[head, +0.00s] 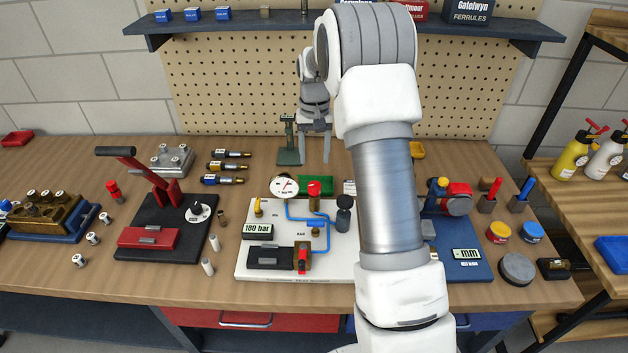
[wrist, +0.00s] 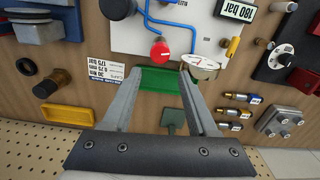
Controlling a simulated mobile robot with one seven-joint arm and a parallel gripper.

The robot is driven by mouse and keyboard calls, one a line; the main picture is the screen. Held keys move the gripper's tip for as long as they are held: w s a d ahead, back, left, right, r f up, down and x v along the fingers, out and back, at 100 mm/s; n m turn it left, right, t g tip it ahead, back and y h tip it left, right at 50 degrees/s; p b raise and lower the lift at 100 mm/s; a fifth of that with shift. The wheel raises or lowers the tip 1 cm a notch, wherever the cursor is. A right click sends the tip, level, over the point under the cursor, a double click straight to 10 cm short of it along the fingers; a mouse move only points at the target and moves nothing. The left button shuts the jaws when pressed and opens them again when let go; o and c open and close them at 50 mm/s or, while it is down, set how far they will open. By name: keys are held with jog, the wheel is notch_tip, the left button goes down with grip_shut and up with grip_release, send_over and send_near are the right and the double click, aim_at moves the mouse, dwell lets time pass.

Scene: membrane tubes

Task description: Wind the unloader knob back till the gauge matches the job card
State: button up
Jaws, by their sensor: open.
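The red round knob (head: 314,188) stands at the back edge of the white test panel (head: 345,270); it also shows in the wrist view (wrist: 160,50). The round white gauge (head: 284,187) is just left of it, its reading too small to tell; it shows tilted in the wrist view (wrist: 200,63). The job card (head: 349,187) lies right of the knob; in the wrist view (wrist: 105,72) one line seems to read 175 bar. A display (head: 257,230) reads 180 bar. My gripper (head: 315,131) is open and empty, behind and apart from the knob.
A green tray (wrist: 163,79) lies between my fingers in the wrist view, behind the knob. A green stand (head: 289,142) is close left of my gripper. Blue pipes (head: 305,213) and a dark knob (head: 345,203) are near the red knob. The shelf (head: 270,27) hangs above.

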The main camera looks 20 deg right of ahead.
aim_at(314, 184)
notch_tip(314, 184, down, 10)
jog(key=shift+r+p, duration=0.25)
jog(key=shift+p, duration=0.15)
grip_shut()
